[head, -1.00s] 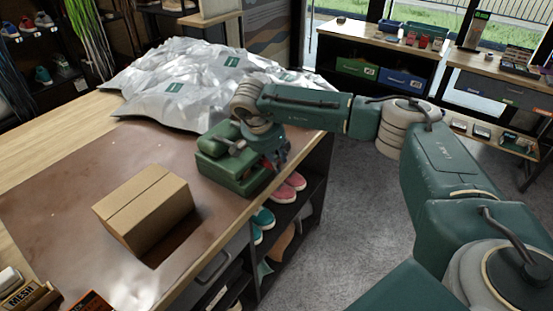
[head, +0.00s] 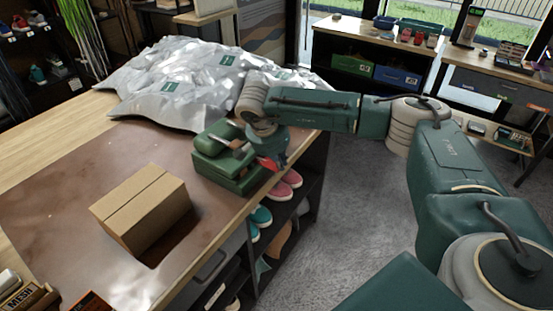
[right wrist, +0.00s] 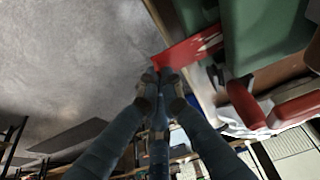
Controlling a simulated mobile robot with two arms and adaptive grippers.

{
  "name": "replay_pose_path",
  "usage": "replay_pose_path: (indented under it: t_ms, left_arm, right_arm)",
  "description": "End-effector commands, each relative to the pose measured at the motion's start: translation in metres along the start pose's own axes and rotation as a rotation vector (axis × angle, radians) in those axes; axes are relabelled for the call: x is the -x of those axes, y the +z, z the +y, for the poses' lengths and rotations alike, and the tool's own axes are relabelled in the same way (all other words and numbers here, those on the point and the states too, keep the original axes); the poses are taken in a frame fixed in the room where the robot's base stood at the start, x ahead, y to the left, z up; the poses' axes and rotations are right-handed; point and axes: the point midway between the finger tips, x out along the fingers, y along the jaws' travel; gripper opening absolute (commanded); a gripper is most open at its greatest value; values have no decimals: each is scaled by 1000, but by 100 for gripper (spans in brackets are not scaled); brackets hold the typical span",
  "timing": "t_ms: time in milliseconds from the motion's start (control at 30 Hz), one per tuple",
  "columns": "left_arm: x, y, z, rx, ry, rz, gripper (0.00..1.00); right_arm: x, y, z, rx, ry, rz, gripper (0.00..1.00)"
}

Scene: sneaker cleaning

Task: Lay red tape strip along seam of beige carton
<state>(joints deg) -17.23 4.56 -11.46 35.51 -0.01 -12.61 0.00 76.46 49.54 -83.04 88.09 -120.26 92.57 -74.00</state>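The beige carton (head: 142,210) sits closed on the brown mat, its seam running along the top. A green tape dispenser (head: 226,165) stands behind it to the right, near the table edge. My right gripper (head: 270,165) is beside the dispenser, at the table's edge. In the right wrist view, its fingertips (right wrist: 162,72) are together on the end of a red tape strip (right wrist: 188,50). The strip reaches from the fingertips towards the green dispenser (right wrist: 265,30), and red also shows at the gripper in the head view. My left gripper is not in view.
The brown mat (head: 85,190) is clear around the carton. Crumpled silvery bags (head: 180,75) lie behind the dispenser. Shoes (head: 280,188) stand on shelves below the table edge. Grey floor lies to the right.

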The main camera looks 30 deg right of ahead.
Motion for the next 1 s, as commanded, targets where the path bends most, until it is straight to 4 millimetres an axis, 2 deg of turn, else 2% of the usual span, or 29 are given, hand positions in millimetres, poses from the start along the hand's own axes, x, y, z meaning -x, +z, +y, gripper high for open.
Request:
replay_pose_path:
  t_ms: [1000]
  left_arm:
    - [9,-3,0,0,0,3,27]
  right_arm:
    - [1,-1,52,-1,1,0,0]
